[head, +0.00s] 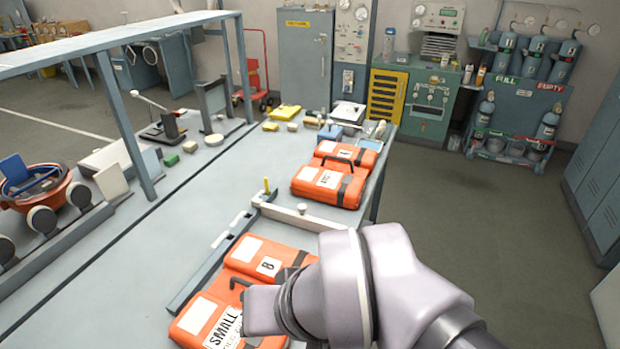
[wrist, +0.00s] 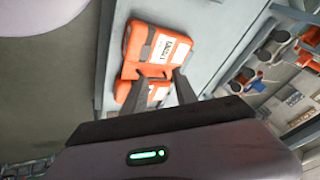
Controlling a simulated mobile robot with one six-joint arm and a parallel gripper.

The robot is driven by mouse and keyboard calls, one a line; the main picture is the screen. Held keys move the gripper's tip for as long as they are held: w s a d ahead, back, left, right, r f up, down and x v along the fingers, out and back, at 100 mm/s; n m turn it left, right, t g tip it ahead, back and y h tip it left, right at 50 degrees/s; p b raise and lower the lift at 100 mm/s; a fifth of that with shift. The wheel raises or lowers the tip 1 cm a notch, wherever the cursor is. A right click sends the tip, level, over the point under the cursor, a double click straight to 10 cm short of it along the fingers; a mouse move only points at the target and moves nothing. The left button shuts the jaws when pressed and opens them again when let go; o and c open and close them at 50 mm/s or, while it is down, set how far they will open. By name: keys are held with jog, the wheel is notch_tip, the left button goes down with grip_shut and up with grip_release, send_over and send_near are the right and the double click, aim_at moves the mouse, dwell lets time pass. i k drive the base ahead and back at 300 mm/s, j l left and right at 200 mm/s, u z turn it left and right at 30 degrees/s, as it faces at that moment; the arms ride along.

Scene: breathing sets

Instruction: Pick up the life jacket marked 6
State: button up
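A near orange life jacket (head: 196,312) lies flat on the bench at the lower middle of the head view. It has two padded halves, a black handle, a label reading SMALL and a number tag that looks like an 8 but could be a 6. A far orange jacket (head: 343,190) lies further back; its number is too small to read surely. My gripper (wrist: 158,76) has its two dark fingers apart, with an orange jacket (wrist: 160,60) beyond them in the wrist view. In the head view my wrist hides the near jacket's right side; I cannot tell whether the fingers touch it.
The grey bench (head: 120,262) has a low raised divider (head: 300,217) between the two jackets and a rail left of the near one. An overhead shelf (head: 110,45) on posts stands left. Small blocks lie at the bench's far end. Floor (head: 480,215) to the right is clear.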

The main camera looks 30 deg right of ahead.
aim_at(336, 173)
jog(key=i+l, duration=0.15)
jog(key=l, duration=0.2)
jog(key=i+l, duration=0.2)
jog(key=l, duration=0.15)
jog(key=i+l, duration=0.15)
jog(key=l, duration=0.15)
jog(key=i+l, duration=0.2)
jog(key=l, duration=0.15)
jog(key=i+l, duration=0.15)
jog(key=l, duration=0.2)
jog(key=i+l+u, duration=0.1)
jog(key=l, duration=0.25)
jog(key=i, duration=0.1)
